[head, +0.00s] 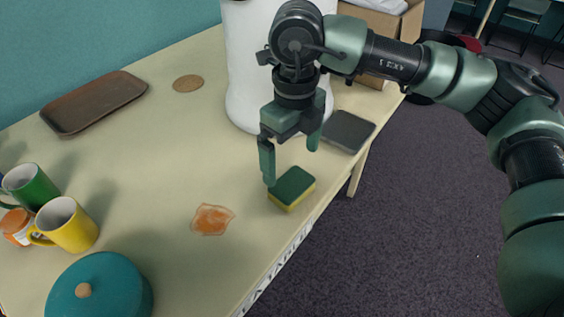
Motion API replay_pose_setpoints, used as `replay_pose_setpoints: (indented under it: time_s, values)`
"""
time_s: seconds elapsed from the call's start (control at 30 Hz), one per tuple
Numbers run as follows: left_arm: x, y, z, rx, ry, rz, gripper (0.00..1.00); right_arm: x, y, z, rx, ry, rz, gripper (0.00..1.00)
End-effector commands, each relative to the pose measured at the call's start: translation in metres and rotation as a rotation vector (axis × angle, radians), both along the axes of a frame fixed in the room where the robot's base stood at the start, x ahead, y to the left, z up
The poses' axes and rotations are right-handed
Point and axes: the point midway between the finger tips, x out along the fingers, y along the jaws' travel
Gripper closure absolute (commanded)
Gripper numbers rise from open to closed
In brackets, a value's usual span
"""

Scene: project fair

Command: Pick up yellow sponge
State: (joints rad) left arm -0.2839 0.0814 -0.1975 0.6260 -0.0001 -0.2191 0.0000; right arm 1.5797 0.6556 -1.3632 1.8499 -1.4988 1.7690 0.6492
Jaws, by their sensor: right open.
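The yellow sponge (291,190) with a dark green top lies flat on the table near its right edge. My right gripper (291,166) points down just above and behind the sponge, with its fingers spread apart and nothing between them. The left fingertip is close to the sponge's left corner; I cannot tell whether it touches. My left gripper is not in the head view.
An orange spill (212,219) lies left of the sponge. A large white container (248,70) and a dark grey flat item (348,131) are behind. Mugs, including a yellow one (67,224), a teal lidded pot (100,290) and a brown tray (95,101) stand left.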

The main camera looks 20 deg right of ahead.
Motion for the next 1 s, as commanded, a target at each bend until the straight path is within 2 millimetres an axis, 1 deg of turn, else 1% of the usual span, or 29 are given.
replay_pose_setpoints:
  time_s: [0.03, 0.1, 0.17, 0.27, 0.3, 0.4, 0.5, 0.6, 0.7, 0.83, 0.93, 0.97, 1.0]
  values:
    - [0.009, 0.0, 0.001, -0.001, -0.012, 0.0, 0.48, 0.0, 0.0, 0.0, -0.005, -0.002, 0.003, 0.0]
    - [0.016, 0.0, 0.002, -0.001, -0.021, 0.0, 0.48, -0.001, 0.0, -0.004, -0.008, -0.003, 0.004, 0.0]
    - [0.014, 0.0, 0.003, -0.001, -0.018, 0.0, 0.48, -0.001, 0.0, -0.01, -0.008, -0.003, 0.004, 0.0]
    - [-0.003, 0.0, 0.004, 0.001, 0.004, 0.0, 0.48, -0.002, 0.0, -0.021, -0.007, -0.001, 0.005, 0.0]
    - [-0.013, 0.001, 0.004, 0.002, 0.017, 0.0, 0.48, -0.003, 0.0, -0.025, -0.008, -0.002, 0.005, 0.0]
    - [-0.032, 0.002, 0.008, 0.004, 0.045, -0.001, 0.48, -0.006, 0.0, -0.036, -0.008, 0.0, 0.005, 0.0]
    - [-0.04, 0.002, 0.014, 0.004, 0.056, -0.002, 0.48, -0.011, 0.001, -0.051, -0.009, 0.001, 0.005, 0.0]
    - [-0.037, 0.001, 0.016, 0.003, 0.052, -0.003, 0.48, -0.011, 0.001, -0.066, -0.008, 0.0, 0.004, 0.0]
    - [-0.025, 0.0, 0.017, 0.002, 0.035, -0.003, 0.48, -0.011, 0.001, -0.075, -0.006, -0.002, 0.004, 0.0]
    - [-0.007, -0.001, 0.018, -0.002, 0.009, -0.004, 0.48, -0.011, 0.001, -0.078, -0.006, -0.003, 0.005, 0.0]
    - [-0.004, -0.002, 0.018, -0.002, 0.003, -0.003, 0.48, -0.011, 0.001, -0.077, -0.006, -0.003, 0.005, 0.0]
    - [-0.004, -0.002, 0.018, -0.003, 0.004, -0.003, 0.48, -0.011, 0.001, -0.077, -0.006, -0.003, 0.004, 0.03]
    - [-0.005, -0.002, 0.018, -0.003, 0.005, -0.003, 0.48, -0.011, 0.001, -0.077, -0.006, -0.004, 0.004, 0.14]
